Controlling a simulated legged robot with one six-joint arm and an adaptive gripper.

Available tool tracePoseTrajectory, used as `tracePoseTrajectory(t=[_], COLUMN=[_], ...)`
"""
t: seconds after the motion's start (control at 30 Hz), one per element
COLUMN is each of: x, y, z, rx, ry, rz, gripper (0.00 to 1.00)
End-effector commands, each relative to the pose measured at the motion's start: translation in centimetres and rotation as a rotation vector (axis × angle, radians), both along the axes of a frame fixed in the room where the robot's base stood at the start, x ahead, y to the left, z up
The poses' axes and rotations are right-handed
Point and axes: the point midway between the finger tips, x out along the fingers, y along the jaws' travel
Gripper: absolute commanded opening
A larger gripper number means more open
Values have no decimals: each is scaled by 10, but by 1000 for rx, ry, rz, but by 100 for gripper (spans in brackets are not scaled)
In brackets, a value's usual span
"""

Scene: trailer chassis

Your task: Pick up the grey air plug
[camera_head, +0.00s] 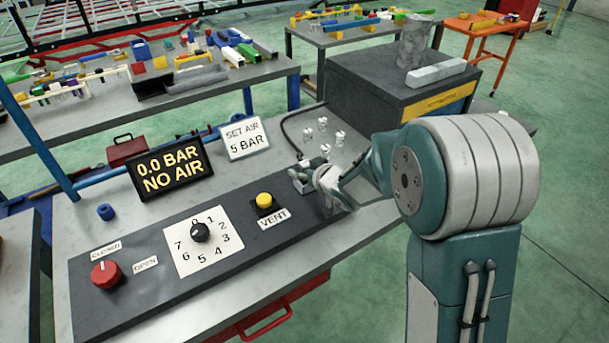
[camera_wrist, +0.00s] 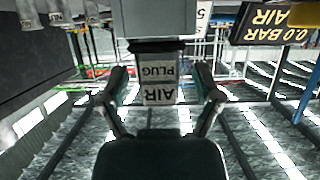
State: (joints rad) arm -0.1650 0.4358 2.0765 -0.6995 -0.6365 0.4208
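The wrist view is upside down. In it, a dark and grey piece carries a white "AIR PLUG" label (camera_wrist: 160,83). A grey block (camera_wrist: 170,18) adjoins it at the top of the picture. My gripper (camera_wrist: 160,96) is open, with one finger on each side of the label and gaps showing. I cannot tell whether the label is on the plug itself or on its stand. In the head view my gripper (camera_head: 322,178) is low over the right end of the dark panel, close to a small grey piece (camera_head: 299,173), probably the air plug. My arm partly hides that spot.
The dark panel (camera_head: 130,255) has a red knob (camera_head: 105,273), a dial (camera_head: 201,233) and a yellow vent button (camera_head: 264,200). A display (camera_head: 169,168) reads 0.0 BAR NO AIR. Several silvery fittings (camera_head: 323,125) stand behind my gripper. A dark cabinet (camera_head: 365,90) stands beyond.

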Motion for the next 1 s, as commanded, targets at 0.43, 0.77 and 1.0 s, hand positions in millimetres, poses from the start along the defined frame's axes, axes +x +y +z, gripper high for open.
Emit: tracePoseTrajectory(t=[0.43, 0.77, 1.0], x=[0, 0, -15], y=[-1, 0, -11], z=[0, 19, 53], rx=[0, 1, 2], ry=[0, -3, -3], rz=[0, 1, 0], gripper=[0, 0, 0])
